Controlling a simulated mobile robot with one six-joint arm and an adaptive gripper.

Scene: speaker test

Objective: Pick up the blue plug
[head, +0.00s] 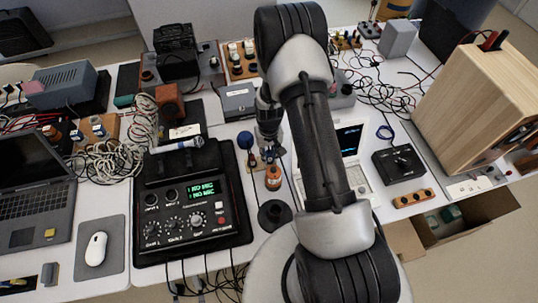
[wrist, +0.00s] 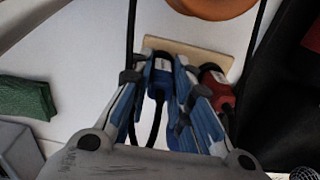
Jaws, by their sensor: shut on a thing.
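The blue plug (wrist: 161,82) stands at the edge of a small pale wooden board (wrist: 203,58) in the wrist view, with a dark cable hanging down from it. My gripper (wrist: 160,72) has its blue-lined fingers on either side of the plug and is shut on it. A red plug (wrist: 216,88) is close beside the right finger. In the head view my gripper (head: 268,125) reaches down over the table behind my arm. The plug is small and partly hidden there, so I cannot tell whether it is clear of the board.
A black mixer (head: 190,210) lies to the left and a wooden speaker (head: 480,110) to the right. A green block (wrist: 25,97) shows at left in the wrist view. Loose cables cover much of the table.

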